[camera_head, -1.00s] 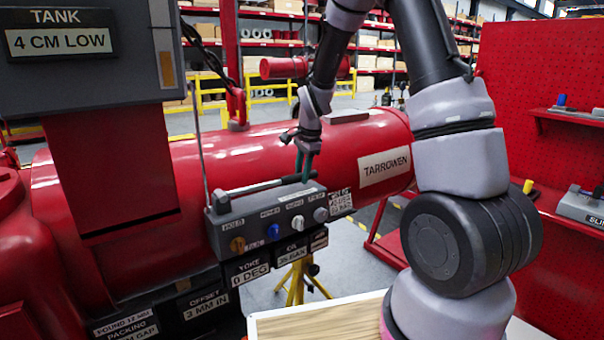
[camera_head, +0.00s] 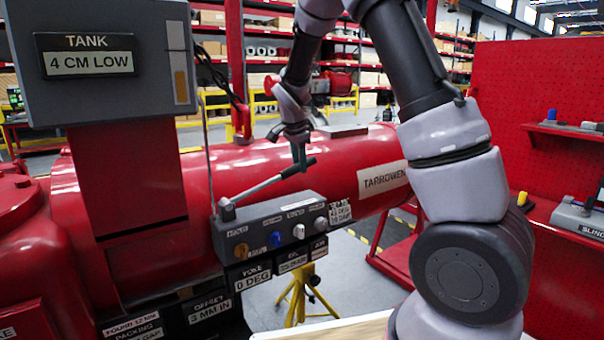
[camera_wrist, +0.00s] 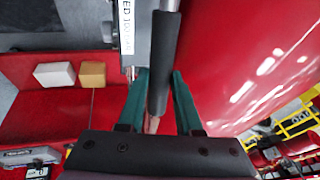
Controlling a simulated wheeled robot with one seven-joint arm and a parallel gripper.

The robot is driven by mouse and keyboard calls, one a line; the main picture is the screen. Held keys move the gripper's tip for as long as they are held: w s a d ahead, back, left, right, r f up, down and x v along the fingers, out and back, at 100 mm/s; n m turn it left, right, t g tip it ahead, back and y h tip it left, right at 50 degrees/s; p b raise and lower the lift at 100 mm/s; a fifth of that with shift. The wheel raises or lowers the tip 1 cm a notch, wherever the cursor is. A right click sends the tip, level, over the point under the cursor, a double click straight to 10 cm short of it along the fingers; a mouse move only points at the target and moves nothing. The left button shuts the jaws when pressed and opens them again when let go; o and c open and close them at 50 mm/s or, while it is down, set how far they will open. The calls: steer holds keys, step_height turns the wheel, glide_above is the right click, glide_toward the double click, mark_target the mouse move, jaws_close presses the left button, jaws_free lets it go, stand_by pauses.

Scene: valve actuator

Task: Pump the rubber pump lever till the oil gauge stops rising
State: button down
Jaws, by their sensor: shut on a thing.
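The pump lever (camera_head: 260,189) is a thin grey bar with a black grip at its free end. It slopes up to the right from a pivot at the left of the grey control box (camera_head: 265,228). My gripper (camera_head: 300,163) is shut on the lever's black grip, above the box. In the wrist view the dark grip (camera_wrist: 163,65) runs between my teal fingers (camera_wrist: 160,95). An oil plate (camera_head: 293,261) hangs under the box; its reading is too small to tell. The tank gauge (camera_head: 87,55) reads 4 CM LOW, with an orange column at its right.
A red cylinder (camera_head: 340,155) marked TARROWEN lies behind the box. The box front has several coloured knobs (camera_head: 299,231). The yoke plate (camera_head: 252,277) reads 0 DEG. A red pegboard (camera_head: 540,90) with shelves stands at the right. A yellow stand (camera_head: 301,297) is below.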

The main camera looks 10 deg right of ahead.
steer(key=shift+t+h, duration=0.5)
steer(key=shift+h, duration=0.4)
steer(key=shift+s+a+r, duration=0.1)
steer(key=shift+a+r, duration=0.2)
steer(key=shift+r, duration=0.45)
steer(key=shift+s+a+r, duration=0.15)
steer(key=shift+a+r, duration=0.15)
steer(key=shift+r, duration=0.4)
steer(key=shift+s+a+r, duration=0.1)
steer(key=shift+a+r, duration=0.2)
steer(key=shift+r, duration=0.45)
steer(key=c, duration=0.6)
jaws_free()
steer(key=v, duration=1)
steer(key=shift+s+r, duration=0.15)
steer(key=shift+r, duration=0.2)
